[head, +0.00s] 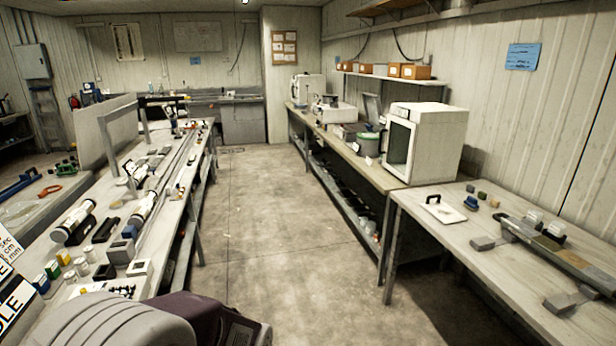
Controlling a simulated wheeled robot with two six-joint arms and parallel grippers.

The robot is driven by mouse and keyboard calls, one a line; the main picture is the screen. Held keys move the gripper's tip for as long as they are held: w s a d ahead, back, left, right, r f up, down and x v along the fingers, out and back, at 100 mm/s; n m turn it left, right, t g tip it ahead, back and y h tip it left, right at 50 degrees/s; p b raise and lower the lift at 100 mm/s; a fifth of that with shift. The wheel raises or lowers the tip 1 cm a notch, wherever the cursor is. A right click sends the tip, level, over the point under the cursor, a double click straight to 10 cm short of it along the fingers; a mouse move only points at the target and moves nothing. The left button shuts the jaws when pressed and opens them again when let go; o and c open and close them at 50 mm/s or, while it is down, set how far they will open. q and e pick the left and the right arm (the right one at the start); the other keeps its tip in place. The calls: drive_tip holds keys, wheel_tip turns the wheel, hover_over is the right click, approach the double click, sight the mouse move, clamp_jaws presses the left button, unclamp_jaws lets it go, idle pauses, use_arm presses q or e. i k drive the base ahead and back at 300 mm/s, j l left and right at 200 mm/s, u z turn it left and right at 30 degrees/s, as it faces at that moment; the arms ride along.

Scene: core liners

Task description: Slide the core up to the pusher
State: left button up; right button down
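Neither of my grippers is in the head view. A long dark metal channel (586,266) lies on the right-hand table and runs out of the picture at the right edge. Something flat and brownish (547,243) shows in or beside it; I cannot tell if it is a core. Long thin rails (188,160) run along the left bench. Two pale cylinders with dark parts, a nearer one (73,219) and another (144,206), lie on that bench. I cannot pick out the core or the pusher for certain at this distance.
Grey blocks (484,243) and a white board with a black handle (444,212) lie on the right table (425,238). A white cabinet-like machine (424,142) stands on the bench behind. The concrete floor (262,215) between the benches is clear.

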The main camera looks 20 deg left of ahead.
sight(137, 218)
drive_tip(key=i+j+u, duration=0.2)
drive_tip(key=i+u, duration=0.3)
drive_tip(key=i, duration=0.2)
drive_tip(key=i+u, duration=0.45)
drive_tip(key=i, duration=0.2)
drive_tip(key=i+u, duration=0.35)
drive_tip(key=i, duration=0.15)
drive_tip(key=i+l+u, duration=0.3)
drive_tip(key=i, duration=0.2)
drive_tip(key=i+l+u, duration=0.5)
drive_tip(key=i+u, duration=0.3)
drive_tip(key=i+l+u, duration=0.25)
drive_tip(key=u, duration=0.25)
drive_tip(key=i+l+u, duration=0.6)
drive_tip(key=l+u, duration=0.3)
